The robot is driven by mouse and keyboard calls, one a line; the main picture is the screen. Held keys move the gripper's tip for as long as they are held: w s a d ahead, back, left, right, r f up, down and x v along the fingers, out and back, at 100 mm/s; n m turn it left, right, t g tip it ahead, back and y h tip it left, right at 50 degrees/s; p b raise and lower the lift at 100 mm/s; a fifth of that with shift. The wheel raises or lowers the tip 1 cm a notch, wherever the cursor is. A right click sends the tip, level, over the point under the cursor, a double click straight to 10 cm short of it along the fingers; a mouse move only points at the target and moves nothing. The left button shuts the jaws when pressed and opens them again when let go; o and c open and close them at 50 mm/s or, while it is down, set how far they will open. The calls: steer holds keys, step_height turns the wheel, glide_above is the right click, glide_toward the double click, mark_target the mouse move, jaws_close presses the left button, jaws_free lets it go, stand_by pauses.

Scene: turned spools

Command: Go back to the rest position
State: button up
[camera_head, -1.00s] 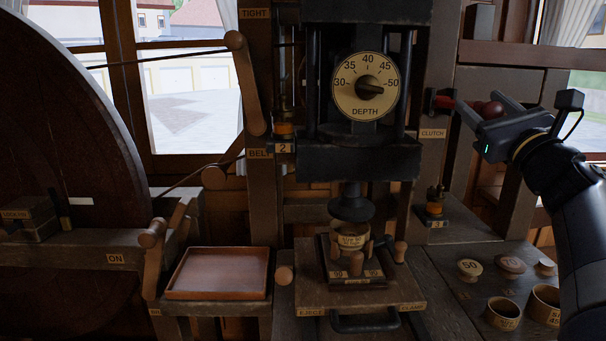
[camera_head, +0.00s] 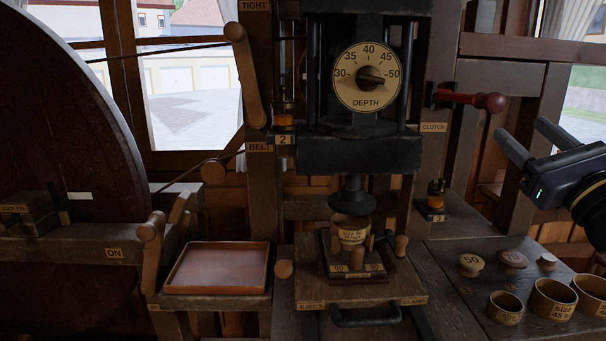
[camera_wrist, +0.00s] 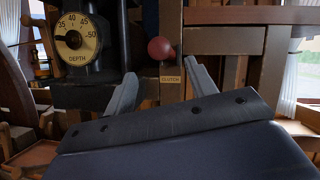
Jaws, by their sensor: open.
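My gripper (camera_head: 530,146) is at the right of the head view, open and empty, its two fingers pointing left and up. It is apart from the red clutch lever (camera_head: 475,100), which sticks out to the right above the CLUTCH label. In the wrist view my gripper (camera_wrist: 158,88) shows both fingers spread wide. The lever's red ball (camera_wrist: 161,50) appears beyond and between them, with a clear gap.
A cup (camera_head: 351,228) sits under the press head. Wooden rings (camera_head: 553,299) and knobs stand on the right bench. An empty tray (camera_head: 218,270) is at the left.

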mark_target(487, 94)
steer(key=p+x, duration=0.1)
steer(key=x, duration=0.8)
steer(key=shift+w+r, duration=0.2)
steer(key=shift+w, duration=0.15)
steer(key=shift+w+a+r+p, duration=0.1)
steer(key=shift+w+r+p, duration=0.4)
steer(key=shift+r+p, duration=0.55)
steer(key=shift+s+r+p, duration=0.1)
steer(key=shift+r+p, duration=0.05)
steer(key=shift+p, duration=0.35)
steer(key=r+p, duration=0.1)
steer(key=p, duration=0.2)
steer(key=shift+r+g, duration=0.3)
steer(key=r+g+p, duration=0.1)
steer(key=p, duration=0.3)
steer(key=w+r+g+h+p, duration=0.1)
steer(key=p, duration=0.4)
steer(key=shift+w+r+m, duration=0.2)
steer(key=shift+r+m, duration=0.1)
steer(key=w+r+g+p, duration=0.1)
steer(key=r+p, duration=0.1)
steer(key=p, duration=0.7)
steer(key=shift+w+r+g, duration=0.2)
steer(key=shift+r+g, duration=0.05)
steer(key=shift+g, duration=0.15)
steer(key=s+d+b, duration=0.1)
steer(key=s, duration=0.5)
steer(key=shift+f, duration=0.25)
